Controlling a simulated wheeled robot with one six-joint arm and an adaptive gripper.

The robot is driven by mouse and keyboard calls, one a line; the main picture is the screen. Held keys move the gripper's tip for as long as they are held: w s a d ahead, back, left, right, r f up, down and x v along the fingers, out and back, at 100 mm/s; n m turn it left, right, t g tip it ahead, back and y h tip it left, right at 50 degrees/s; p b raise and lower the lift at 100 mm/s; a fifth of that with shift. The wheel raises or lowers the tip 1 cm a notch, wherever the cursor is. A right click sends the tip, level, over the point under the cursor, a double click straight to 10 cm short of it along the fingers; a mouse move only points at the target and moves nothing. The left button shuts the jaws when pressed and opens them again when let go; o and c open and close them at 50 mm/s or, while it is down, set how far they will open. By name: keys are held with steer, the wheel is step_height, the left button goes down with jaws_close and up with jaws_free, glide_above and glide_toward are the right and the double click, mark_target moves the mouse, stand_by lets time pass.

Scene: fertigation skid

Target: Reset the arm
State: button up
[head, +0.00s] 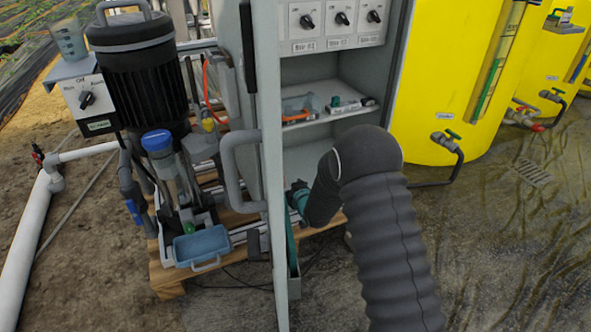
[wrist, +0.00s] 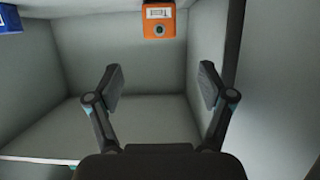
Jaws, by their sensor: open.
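My gripper (wrist: 161,84) is open in the wrist view, its two dark fingers spread wide with nothing between them. It faces the grey inside of a cabinet (wrist: 180,125), with bare walls around the fingers. In the head view my arm, in a black ribbed sleeve, reaches from the lower right towards the lower part of the open cabinet (head: 320,157). A teal and black part of the arm's end shows beside the door edge; the fingers are hidden there.
The grey cabinet door (head: 272,170) stands open close left of my arm. A shelf (head: 335,114) above holds small items. An orange box (wrist: 158,22) and a blue item (wrist: 10,18) show in the wrist view. Left are a pump (head: 140,75) and blue tray (head: 201,246); right, a yellow tank (head: 440,85).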

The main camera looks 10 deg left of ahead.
steer(key=s+d+r+m+g+h+p, duration=0.15)
steer(key=s+d+r, duration=0.25)
steer(key=d+r, duration=0.45)
steer(key=s+d+r+m+h+p, duration=0.15)
steer(key=s+d+r, duration=0.35)
steer(key=r, duration=0.6)
steer(key=s+d+r+m+h+p, duration=0.1)
steer(key=s+d+r+h+p, duration=0.15)
steer(key=d+r, duration=0.6)
steer(key=s+d+r+m+g+p, duration=0.1)
steer(key=s+d+r, duration=0.2)
steer(key=s, duration=0.7)
steer(key=s+d+r+m+g+h+p, duration=0.1)
steer(key=s+d+r+g+p, duration=0.1)
steer(key=s, duration=0.9)
steer(key=s+d+r+g+h+p, duration=0.1)
steer(key=s+d+r, duration=0.4)
steer(key=s, duration=0.6)
steer(key=shift+s+d+m+p, duration=0.15)
steer(key=shift+m+p, duration=0.25)
steer(key=shift+p, duration=0.2)
steer(key=shift+g, duration=0.25)
